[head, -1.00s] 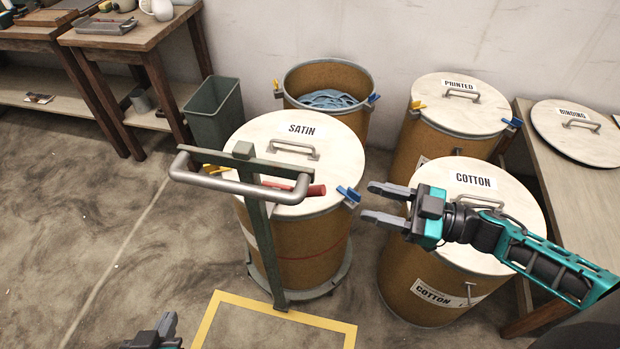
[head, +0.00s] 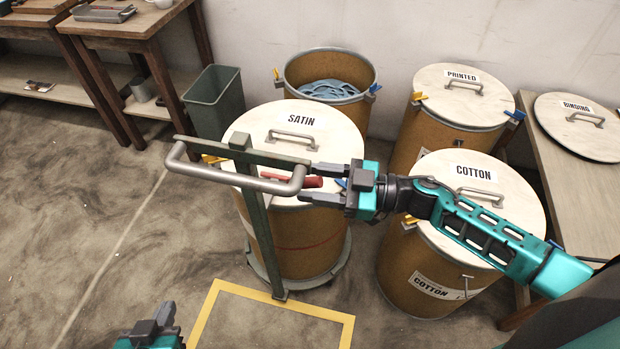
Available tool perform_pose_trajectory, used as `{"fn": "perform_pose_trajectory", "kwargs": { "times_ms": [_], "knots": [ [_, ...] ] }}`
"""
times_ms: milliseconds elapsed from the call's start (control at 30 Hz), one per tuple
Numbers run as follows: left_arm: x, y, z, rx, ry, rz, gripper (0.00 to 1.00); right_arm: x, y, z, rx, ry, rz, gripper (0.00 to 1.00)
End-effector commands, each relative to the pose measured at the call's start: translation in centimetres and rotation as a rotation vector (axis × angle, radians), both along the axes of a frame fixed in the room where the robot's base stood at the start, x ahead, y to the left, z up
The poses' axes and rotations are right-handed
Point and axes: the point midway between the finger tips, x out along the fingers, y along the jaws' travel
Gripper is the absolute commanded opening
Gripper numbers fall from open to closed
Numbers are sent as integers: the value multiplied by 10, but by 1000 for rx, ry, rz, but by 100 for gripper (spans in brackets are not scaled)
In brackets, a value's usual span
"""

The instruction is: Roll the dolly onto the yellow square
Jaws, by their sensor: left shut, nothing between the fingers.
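The dolly (head: 276,288) is a low round grey-green base with an upright post and a grey bar handle (head: 222,181). It carries the SATIN drum (head: 300,240), with its lid on. The yellow square (head: 315,311) is a floor outline in front of the dolly, cut off by the bottom edge. The post's foot is at its far line. My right gripper (head: 308,181) is open, its fingertips at the handle's right end; contact cannot be told. My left gripper (head: 160,318) is shut and empty, low at the bottom left, left of the square.
The COTTON drum (head: 418,265) stands right of the dolly. The PRINTED drum (head: 430,135) and an open drum (head: 362,115) with blue material stand behind. A grey bin (head: 214,102) is at the back left. A table (head: 545,180) borders the right. The left floor is clear.

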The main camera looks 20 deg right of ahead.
Motion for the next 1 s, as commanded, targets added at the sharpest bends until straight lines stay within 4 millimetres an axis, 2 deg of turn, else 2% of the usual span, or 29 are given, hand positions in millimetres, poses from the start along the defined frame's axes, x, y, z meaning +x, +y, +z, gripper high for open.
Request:
{"fn": "perform_pose_trajectory", "kwargs": {
  "times_ms": [133,433,900,1000],
  "knots": [
    [1,0,1,0,-2,1,0,5,9,1,0,-1,0,48],
    [2,0,1,1,-4,0,0,6,10,0,0,0,0,48],
    [2,0,1,1,-3,0,0,6,10,0,0,0,0,4],
    [2,0,1,1,-3,0,0,6,10,0,0,0,0,0]
  ]
}}
